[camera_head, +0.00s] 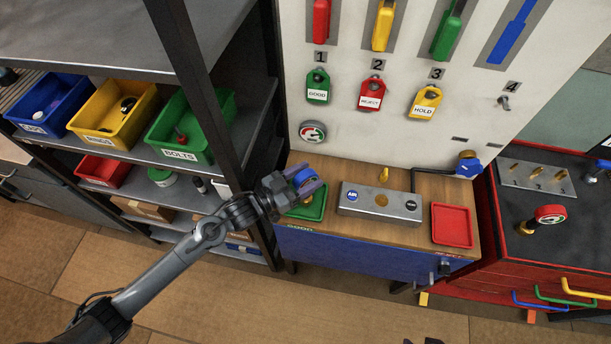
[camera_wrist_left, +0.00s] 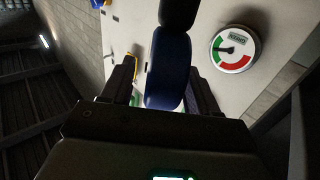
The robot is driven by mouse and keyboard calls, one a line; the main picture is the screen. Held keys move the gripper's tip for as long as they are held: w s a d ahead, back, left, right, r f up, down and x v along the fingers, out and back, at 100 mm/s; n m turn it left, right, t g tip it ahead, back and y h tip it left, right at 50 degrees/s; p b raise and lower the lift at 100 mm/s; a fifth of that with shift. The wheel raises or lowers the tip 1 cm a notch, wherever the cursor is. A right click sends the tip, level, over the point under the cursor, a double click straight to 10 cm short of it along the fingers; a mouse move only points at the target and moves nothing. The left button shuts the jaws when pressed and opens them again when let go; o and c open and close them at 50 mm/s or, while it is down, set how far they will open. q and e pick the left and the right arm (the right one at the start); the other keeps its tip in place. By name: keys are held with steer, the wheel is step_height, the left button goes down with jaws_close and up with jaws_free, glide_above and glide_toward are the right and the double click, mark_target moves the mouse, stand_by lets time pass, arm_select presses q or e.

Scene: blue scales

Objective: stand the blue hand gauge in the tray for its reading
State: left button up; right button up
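The blue hand gauge (camera_head: 303,179) is at my left gripper (camera_head: 306,187), over the green tray (camera_head: 318,211) at the left of the wooden bench. In the left wrist view the gauge's blue body (camera_wrist_left: 168,72), with a black part above it, lies between the two fingers of my left gripper (camera_wrist_left: 165,88). A narrow gap shows beside the left finger. Whether the fingers press on it is unclear. The gauge's lower end is hidden, so I cannot tell whether it touches the tray. My right gripper is not seen.
A grey block (camera_head: 350,204) and a red tray (camera_head: 452,240) stand farther right on the bench. Behind is a white panel with tags and a round dial (camera_head: 312,132). A dark shelf post (camera_head: 205,90) and bins are close on the left. A red gauge (camera_head: 550,214) stands on the right bench.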

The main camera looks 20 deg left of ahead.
arm_select(q)
steer(key=shift+r, duration=0.1)
steer(key=shift+s+a, duration=0.1)
steer(key=shift+s, duration=0.05)
steer(key=v, duration=1.1)
steer(key=shift+s+a+p, duration=0.25)
steer(key=shift+p, duration=0.05)
stand_by(1.0)
